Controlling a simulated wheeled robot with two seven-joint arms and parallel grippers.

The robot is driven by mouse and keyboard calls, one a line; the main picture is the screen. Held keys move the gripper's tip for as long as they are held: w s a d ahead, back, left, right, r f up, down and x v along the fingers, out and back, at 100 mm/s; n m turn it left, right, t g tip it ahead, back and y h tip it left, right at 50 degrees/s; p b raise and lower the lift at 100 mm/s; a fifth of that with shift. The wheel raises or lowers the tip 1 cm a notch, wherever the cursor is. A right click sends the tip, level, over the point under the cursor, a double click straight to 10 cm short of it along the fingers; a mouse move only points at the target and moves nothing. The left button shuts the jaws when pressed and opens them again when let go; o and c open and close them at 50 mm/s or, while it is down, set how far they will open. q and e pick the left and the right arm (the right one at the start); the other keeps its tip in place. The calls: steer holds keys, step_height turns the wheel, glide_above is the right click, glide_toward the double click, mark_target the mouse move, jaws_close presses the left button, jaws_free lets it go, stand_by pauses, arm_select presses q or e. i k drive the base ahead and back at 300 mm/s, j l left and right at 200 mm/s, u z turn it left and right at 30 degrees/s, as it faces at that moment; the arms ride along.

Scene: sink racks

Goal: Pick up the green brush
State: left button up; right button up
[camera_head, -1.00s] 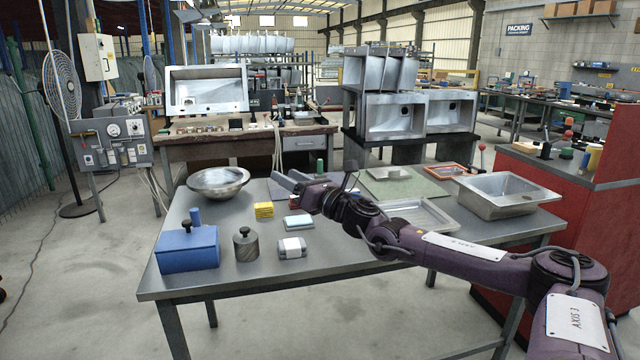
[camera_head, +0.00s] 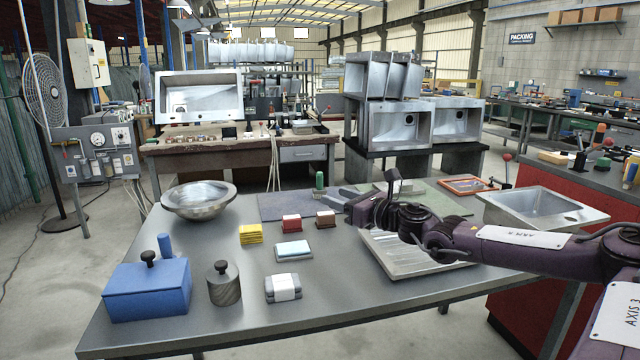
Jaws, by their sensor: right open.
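The green brush (camera_head: 320,181) appears to be the small upright green piece at the far side of the table, on the dark mat. Its lower end is small and hard to make out. My right gripper (camera_head: 346,192) is open, its grey fingers just right of the green brush in the picture. I see a gap between them and the brush and nothing between the fingers. My right arm reaches in from the right across the table. My left gripper is out of view.
Red (camera_head: 291,223) and brown (camera_head: 325,219) blocks stand in front of the mat, near a yellow stack (camera_head: 250,234). A blue box (camera_head: 147,290), metal bowl (camera_head: 198,203), ribbed tray (camera_head: 405,262) and sink basin (camera_head: 540,207) surround them.

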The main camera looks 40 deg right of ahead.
mark_target(319, 191)
steer(key=i+l, duration=0.3)
steer(key=l, duration=0.15)
steer(key=i+l, duration=0.65)
steer(key=l, duration=0.3)
